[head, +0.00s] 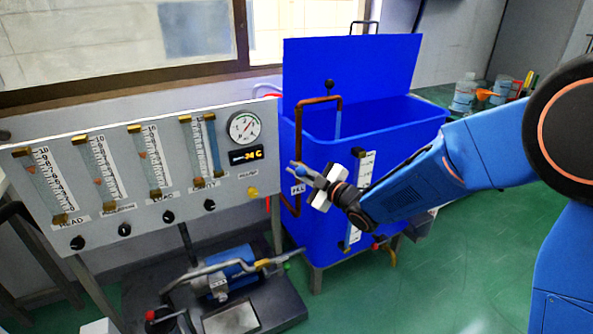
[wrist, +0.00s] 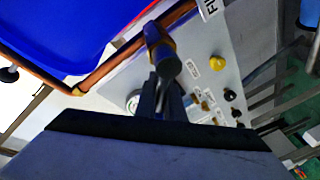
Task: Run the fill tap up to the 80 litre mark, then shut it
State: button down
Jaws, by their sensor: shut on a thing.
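The blue tank (head: 325,235) stands at the centre with its lid up. A copper pipe (head: 318,101) climbs its left side and bends over the rim. A bluish-grey streak hangs below the pipe's end; I cannot tell whether it is water. The fill tap (head: 299,171) sits on this pipe above a FILL label (head: 298,189). My gripper (head: 312,178) is shut on the tap's blue handle, which also shows in the wrist view (wrist: 158,45) at the jaw tips (wrist: 166,100).
A grey panel (head: 100,222) with several flow tubes, black knobs and a round gauge (head: 244,127) stands left of the tank. A pump (head: 232,272) sits low in front. A drain valve (head: 381,243) is at the tank's lower right. Green floor is clear at right.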

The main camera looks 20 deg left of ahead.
jog(key=shift+s+a+r, duration=0.25)
jog(key=shift+s+r, duration=0.05)
jog(key=shift+r, duration=0.05)
dwell(0.5)
jog(key=shift+n, duration=0.4)
jog(key=shift+s+a+f+n+h, duration=0.15)
jog(key=shift+f+n+h, duration=0.25)
jog(key=shift+f+n, duration=0.55)
jog(key=shift+s+a+f+n+h, duration=0.15)
jog(key=shift+f+n+h, duration=0.35)
jog(key=shift+n, duration=0.8)
jog(key=shift+s+a+f+n+h, duration=0.15)
jog(key=shift+f+n+h, duration=0.15)
jog(key=shift+f+n, duration=0.7)
jog(key=shift+d+n, duration=0.15)
jog(key=shift+n, duration=0.1)
jog(key=c, duration=2.1)
grip_release()
jog(key=shift+o, duration=1.2)
jog(key=shift+s+r, duration=0.1)
jog(key=shift+s, duration=0.05)
